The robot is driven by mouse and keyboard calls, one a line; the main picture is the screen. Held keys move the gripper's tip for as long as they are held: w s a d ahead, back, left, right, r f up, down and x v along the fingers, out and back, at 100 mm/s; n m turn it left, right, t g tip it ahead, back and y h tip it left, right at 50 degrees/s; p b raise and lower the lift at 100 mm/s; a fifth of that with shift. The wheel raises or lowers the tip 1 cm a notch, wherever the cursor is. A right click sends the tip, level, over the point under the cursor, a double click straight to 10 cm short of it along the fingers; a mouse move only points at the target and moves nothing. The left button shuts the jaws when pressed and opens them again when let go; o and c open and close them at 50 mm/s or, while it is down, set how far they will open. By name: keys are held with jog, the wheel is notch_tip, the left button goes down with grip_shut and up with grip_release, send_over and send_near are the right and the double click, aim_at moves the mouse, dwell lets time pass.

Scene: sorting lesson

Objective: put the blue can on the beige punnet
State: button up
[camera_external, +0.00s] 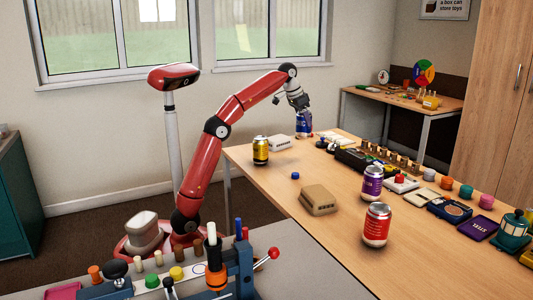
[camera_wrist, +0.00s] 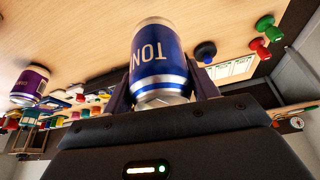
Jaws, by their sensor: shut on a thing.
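My gripper (camera_external: 299,103) is at the far end of the table and is shut on the blue can (camera_external: 303,123). In the wrist view the blue can (camera_wrist: 157,62) sits between the two fingers, with its lettering upside down. I cannot tell whether its base touches the table. The beige punnet (camera_external: 318,201) lies on the table nearer the external camera, apart from the gripper. Nothing is on its top.
A yellow can (camera_external: 261,151) and a pale grey punnet (camera_external: 279,143) stand left of the gripper. A purple can (camera_external: 372,184) and a red can (camera_external: 376,225) stand right of the beige punnet. A small blue piece (camera_external: 295,176) lies behind it. Several toys line the right side.

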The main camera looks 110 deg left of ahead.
jog(key=w+d+r+m+p, duration=0.1)
jog(key=w+d, duration=0.3)
jog(key=d, duration=0.7)
jog(key=w+d+r+m+h+p, duration=0.15)
jog(key=w+d, duration=0.25)
jog(key=d, duration=0.8)
jog(key=w+d+m, duration=0.1)
jog(key=w+d, duration=0.3)
jog(key=d, duration=0.7)
jog(key=shift+t, duration=0.4)
jog(key=shift+w+d+f+b, duration=0.15)
jog(key=shift+f+b, duration=0.4)
jog(key=shift+f, duration=0.75)
jog(key=shift+s+d+f+b, duration=0.15)
jog(key=shift+f+b, duration=0.35)
jog(key=shift+f, duration=0.75)
jog(key=shift+w+d+f+b, duration=0.15)
jog(key=shift+f+b, duration=0.4)
jog(key=shift+f, duration=0.75)
jog(key=shift+f, duration=0.15)
jog(key=o, duration=0.9)
jog(key=shift+o, duration=0.2)
